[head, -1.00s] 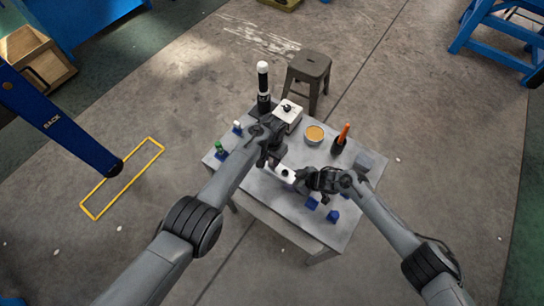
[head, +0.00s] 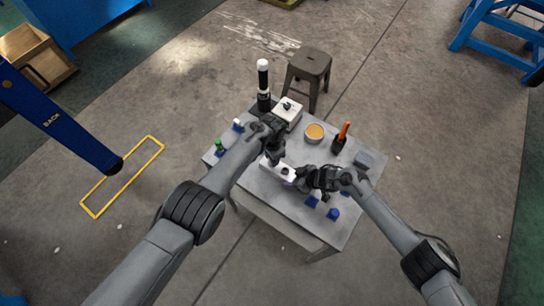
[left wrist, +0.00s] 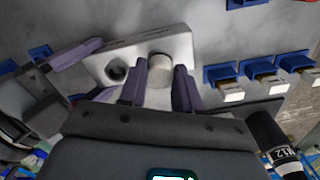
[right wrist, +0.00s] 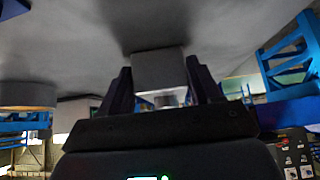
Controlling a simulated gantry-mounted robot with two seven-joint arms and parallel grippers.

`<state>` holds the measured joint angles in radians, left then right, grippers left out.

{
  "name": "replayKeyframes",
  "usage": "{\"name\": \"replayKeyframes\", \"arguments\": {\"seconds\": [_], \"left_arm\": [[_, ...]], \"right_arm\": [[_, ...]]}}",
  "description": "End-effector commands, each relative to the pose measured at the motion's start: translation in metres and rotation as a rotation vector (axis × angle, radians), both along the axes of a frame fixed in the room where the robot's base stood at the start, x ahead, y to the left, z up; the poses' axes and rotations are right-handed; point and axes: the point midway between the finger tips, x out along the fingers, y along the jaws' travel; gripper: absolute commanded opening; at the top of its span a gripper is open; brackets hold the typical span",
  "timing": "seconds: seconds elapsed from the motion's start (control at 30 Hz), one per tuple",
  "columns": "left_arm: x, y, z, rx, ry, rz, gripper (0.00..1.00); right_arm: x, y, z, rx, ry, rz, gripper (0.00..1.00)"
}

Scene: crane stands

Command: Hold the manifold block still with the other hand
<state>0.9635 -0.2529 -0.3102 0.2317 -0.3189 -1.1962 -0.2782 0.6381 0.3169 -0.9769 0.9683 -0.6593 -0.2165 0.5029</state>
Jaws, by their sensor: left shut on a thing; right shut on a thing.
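The manifold block (head: 274,170), a pale bar with a dark round port, lies on the grey table near its middle. It shows larger in the left wrist view (left wrist: 108,62), with a pale cylindrical fitting (left wrist: 160,65) at its other port. My left gripper (head: 278,160) is above the block, its fingers shut on the fitting; how deep the fitting sits I cannot tell. My right gripper (head: 299,175) is at the block's right end, shut on it. In the right wrist view the block's end (right wrist: 160,72) is between the fingers, the rest hidden.
Blue holders with small parts (head: 221,150) line the table's left edge; more blue holders (head: 333,214) stand at the front right. Behind are a black-and-white bottle (head: 263,85), a white box (head: 290,113), an orange-topped tin (head: 314,133) and an orange-handled tool (head: 345,130).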

Motion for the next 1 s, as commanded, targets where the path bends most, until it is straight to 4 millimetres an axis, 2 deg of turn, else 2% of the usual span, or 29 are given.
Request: {"name": "replayKeyframes", "arguments": {"seconds": [0.43, 0.8, 1.0], "left_arm": [[0.0001, -0.0012, 0.0005, -0.002, -0.001, -0.071, 0.0], [0.0003, -0.0016, 0.0005, -0.002, -0.002, -0.447, 0.0], [0.0003, -0.0018, 0.0005, -0.002, -0.002, -0.491, 0.0]], "right_arm": [[-0.0001, 0.0004, 0.0001, 0.0, 0.001, 0.001, 0.22], [-0.0002, 0.0006, 0.0, 0.0, 0.001, 0.001, 0.22], [-0.0003, 0.0007, 0.0, 0.001, 0.0, 0.001, 0.22]]}}
